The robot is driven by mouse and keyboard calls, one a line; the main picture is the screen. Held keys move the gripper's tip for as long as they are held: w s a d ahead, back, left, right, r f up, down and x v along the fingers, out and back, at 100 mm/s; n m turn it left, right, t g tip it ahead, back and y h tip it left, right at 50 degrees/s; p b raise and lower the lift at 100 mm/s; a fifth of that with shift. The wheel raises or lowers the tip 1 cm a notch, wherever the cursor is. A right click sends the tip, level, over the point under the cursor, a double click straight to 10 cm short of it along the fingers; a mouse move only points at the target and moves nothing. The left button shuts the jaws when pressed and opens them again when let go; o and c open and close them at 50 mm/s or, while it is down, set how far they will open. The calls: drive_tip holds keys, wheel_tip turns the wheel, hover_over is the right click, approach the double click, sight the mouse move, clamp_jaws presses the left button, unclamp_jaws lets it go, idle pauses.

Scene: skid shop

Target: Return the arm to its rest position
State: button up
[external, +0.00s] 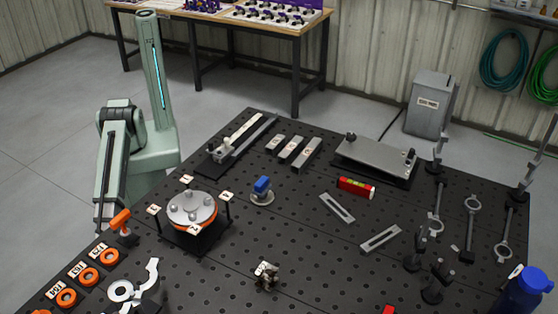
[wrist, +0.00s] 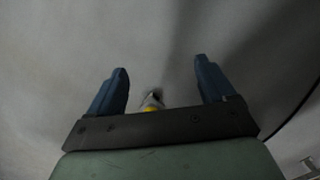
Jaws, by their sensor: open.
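My pale green arm (external: 112,165) stands at the left beside the black table, folded, with its forearm pointing downward by the table's left edge. Its end drops low there, and I cannot make out the fingers in the external view. In the wrist view my gripper (wrist: 161,66) shows two blue fingers spread wide apart, with nothing held between them. Beyond them is a plain grey surface that looks like the floor. A small, blurred yellow and metallic thing (wrist: 152,103) shows between the finger bases; I cannot tell what it is.
The black perforated table (external: 305,230) carries a round fixture (external: 192,210), orange rings (external: 88,277), a blue-topped part (external: 262,188), a red level (external: 357,188) and several metal tools. A wooden bench (external: 228,22) stands behind. Grey floor (external: 50,120) is open at the left.

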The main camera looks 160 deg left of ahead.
drive_tip(key=s+a+f+g, duration=0.1)
drive_tip(key=s+a+f, duration=0.2)
drive_tip(key=s, duration=0.6)
drive_tip(key=s+a+f+g, duration=0.2)
drive_tip(key=s+a, duration=0.3)
drive_tip(key=s, duration=0.4)
drive_tip(key=s+a+f+g, duration=0.2)
drive_tip(key=s+a+f, duration=0.1)
drive_tip(key=s, duration=0.7)
drive_tip(key=shift+a+f+m, duration=0.3)
drive_tip(key=shift+a, duration=0.1)
drive_tip(key=shift+s, duration=0.1)
